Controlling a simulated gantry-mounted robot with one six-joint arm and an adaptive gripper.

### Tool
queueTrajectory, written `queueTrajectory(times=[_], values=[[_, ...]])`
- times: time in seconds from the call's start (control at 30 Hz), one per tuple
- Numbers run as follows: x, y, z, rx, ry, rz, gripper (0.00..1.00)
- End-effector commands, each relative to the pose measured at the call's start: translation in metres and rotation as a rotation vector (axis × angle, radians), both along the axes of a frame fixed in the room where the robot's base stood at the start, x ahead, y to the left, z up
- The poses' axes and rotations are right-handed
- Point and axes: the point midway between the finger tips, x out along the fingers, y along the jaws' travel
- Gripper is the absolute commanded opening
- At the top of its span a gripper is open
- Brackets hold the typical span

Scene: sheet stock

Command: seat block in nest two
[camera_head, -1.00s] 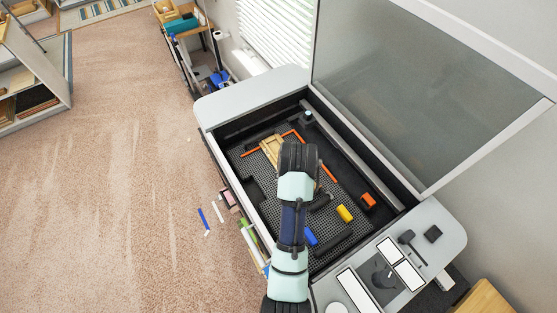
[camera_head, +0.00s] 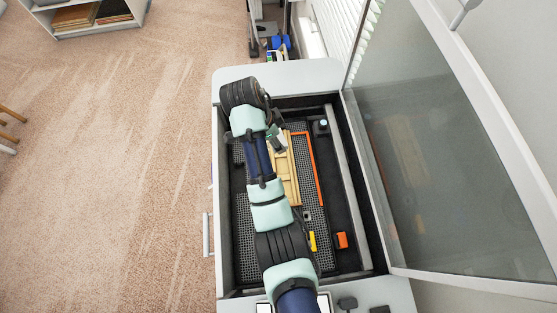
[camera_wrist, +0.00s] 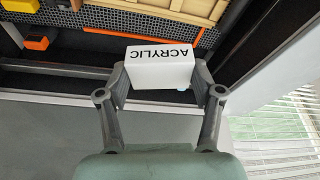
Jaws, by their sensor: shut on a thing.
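My gripper (camera_wrist: 160,82) is shut on a white block (camera_wrist: 160,66) marked ACRYLIC, its fingers on the block's two ends. In the head view my gripper (camera_head: 276,136) is over the machine bed, at the left of the far part of a pale wooden fixture (camera_head: 294,187). The block is small and partly hidden there. In the wrist view the fixture (camera_wrist: 190,12) lies beyond the block, across a dark strip, and the block appears apart from it. I cannot tell which recess of the fixture is nest two; my arm covers part of it.
An orange strip (camera_head: 315,170) runs along the fixture's right side. A yellow piece (camera_head: 312,241) and an orange block (camera_head: 342,240) lie nearer on the bed. A small dark device (camera_head: 321,127) stands at the far right. The raised glass lid (camera_head: 425,170) bounds the right.

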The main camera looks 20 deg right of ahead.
Motion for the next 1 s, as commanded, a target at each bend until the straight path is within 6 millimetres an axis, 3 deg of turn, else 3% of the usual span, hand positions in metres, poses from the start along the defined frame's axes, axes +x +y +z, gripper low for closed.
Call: queueTrajectory(times=[0.13, 0.33, 0.8, 1.0], values=[[-0.006, -0.016, 0.010, 0.001, 0.000, -0.216, 0.30], [-0.008, -0.019, 0.006, 0.002, -0.001, -0.269, 0.30], [-0.009, -0.019, -0.117, 0.001, 0.002, -0.265, 0.30], [-0.008, -0.019, -0.146, 0.002, -0.002, -0.264, 0.30]])
